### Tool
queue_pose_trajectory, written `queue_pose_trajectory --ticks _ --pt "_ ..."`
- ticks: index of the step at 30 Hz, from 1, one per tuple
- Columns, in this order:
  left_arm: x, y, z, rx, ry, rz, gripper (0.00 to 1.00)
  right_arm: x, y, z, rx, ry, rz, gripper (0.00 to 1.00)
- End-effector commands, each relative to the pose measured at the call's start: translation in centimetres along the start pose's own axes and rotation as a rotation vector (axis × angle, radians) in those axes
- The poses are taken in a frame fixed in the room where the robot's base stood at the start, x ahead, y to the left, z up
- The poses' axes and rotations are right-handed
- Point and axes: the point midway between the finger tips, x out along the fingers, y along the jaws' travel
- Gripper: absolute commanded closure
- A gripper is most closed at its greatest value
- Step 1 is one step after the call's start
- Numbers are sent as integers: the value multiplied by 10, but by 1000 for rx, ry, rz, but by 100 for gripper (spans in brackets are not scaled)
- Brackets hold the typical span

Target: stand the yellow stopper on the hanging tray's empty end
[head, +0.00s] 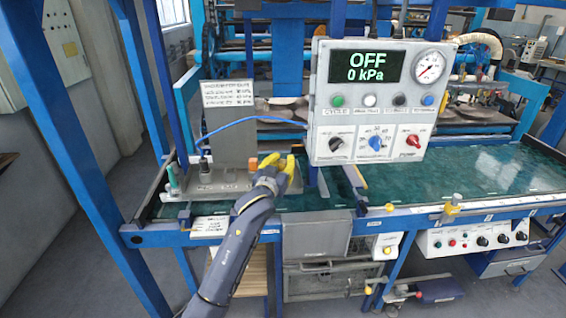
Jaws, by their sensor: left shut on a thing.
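My left gripper (271,170) reaches in from below and is shut on a yellow thing (289,166), which looks like the yellow stopper. Its exact outline is partly hidden by the fingers. It is over the right part of a grey tray (222,187) at the left of the green table. The tray carries a green bottle-like piece (172,178) at its left end, a dark piece (204,163), and an orange piece (253,163) just left of my gripper. I cannot tell whether the yellow thing touches the tray. My right gripper is not in view.
A control box (372,100) reading OFF, 0 kPa hangs close to the right of my gripper. A blue hose (250,121) curves behind it. A white sign (228,94) stands behind the tray. A yellow fitting (451,209) sits on the table's front edge. The green table (470,172) is clear at right.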

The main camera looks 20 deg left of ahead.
Motion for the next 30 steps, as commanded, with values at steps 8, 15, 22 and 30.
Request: queue_pose_trajectory --ticks 8,15,22,30 --pt "0 0 0 0 0 0 99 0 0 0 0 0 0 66" --pt "0 0 3 0 -1 0 65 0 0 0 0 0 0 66" --pt "0 0 3 0 -1 0 54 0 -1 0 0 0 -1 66" --pt "-7 0 1 -1 -2 0 54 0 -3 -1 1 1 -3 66"
